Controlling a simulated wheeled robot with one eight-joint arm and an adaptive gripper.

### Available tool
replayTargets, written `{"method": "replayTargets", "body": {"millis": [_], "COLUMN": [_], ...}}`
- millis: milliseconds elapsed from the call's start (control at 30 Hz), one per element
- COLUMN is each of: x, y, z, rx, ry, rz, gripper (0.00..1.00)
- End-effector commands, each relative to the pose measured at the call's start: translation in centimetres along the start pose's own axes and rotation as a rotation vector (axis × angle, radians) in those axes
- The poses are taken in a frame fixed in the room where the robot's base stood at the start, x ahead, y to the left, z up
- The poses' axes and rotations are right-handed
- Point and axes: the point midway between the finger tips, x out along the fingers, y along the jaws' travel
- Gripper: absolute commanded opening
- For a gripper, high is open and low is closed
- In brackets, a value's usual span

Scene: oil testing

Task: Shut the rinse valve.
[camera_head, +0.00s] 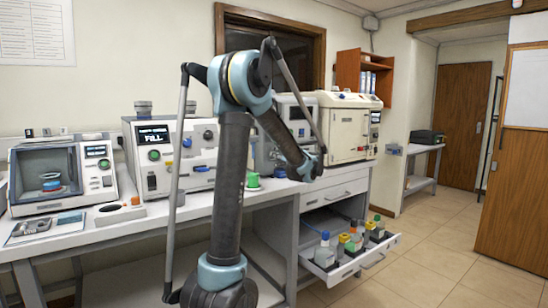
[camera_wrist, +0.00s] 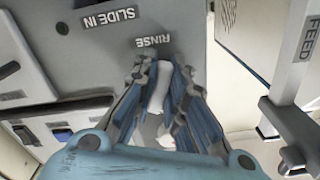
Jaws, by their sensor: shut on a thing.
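In the wrist view, the rinse valve's pale handle (camera_wrist: 158,88) stands below the RINSE label (camera_wrist: 153,41) on a grey panel. My gripper (camera_wrist: 160,72) is shut on this handle, with a blue-padded finger on each side of it. The fingers hide part of the handle and its base. In the head view, my arm reaches over the bench toward the machines at its right part. The valve cannot be made out there.
A FEED-labelled part (camera_wrist: 301,50) stands close to the right of my gripper. An open drawer (camera_head: 345,269) with several bottles sticks out below the bench. A green-capped item (camera_head: 252,180) stands on the bench. The floor (camera_head: 440,250) at the right is clear.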

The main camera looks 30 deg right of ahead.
Motion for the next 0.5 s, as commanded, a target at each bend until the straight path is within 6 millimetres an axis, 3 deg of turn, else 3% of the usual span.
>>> {"method": "replayTargets", "body": {"millis": [500], "x": [0.00], "y": [-0.03], "z": [-0.12], "rx": [0.351], "ry": [0.001], "rz": [-0.001], "gripper": [0.00]}}
